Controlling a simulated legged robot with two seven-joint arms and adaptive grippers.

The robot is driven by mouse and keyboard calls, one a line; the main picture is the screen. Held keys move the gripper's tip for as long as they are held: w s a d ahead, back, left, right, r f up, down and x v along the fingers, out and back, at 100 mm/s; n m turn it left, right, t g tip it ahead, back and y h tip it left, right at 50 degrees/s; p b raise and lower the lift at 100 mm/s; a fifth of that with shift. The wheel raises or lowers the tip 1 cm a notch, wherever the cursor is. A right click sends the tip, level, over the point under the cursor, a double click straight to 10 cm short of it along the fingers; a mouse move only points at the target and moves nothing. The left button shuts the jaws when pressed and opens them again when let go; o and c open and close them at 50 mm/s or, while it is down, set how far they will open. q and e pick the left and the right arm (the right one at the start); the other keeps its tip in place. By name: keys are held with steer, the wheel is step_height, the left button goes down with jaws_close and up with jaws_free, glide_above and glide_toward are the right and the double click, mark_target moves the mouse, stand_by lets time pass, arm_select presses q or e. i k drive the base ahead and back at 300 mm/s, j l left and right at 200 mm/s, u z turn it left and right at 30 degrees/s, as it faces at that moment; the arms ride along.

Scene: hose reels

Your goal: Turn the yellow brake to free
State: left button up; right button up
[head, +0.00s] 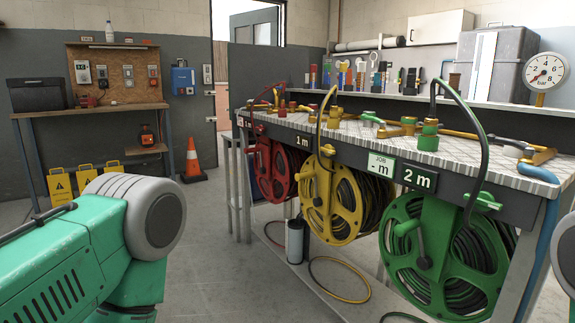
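The yellow hose reel (318,197) hangs under the front edge of the bench, between the red reel (268,172) and the green reel (440,245). It carries dark hose and has a crank on its face. A small yellow piece (327,151) at the top of the yellow reel looks like its brake; it is too small to tell its setting. The green reel has a similar green piece (487,201) at its top. My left arm shows large at the lower left, well apart from the reels. Neither of my grippers is in view.
The bench top (335,124) holds brass and green fittings and hoses. Signs read "1 m" and "2 m". A pressure gauge (545,72) stands at the back right. A black-and-white cylinder (295,240) stands below the yellow reel. An orange cone (193,160) stands on the open floor.

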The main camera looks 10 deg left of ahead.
mark_target(328, 150)
steer(key=i+j+z, duration=0.25)
steer(key=i+j, duration=0.25)
steer(key=j, duration=0.25)
steer(key=i+j+z, duration=0.15)
steer(key=j, duration=0.25)
steer(key=i+j+z, duration=0.1)
steer(key=i+j, duration=0.2)
steer(key=j, duration=0.1)
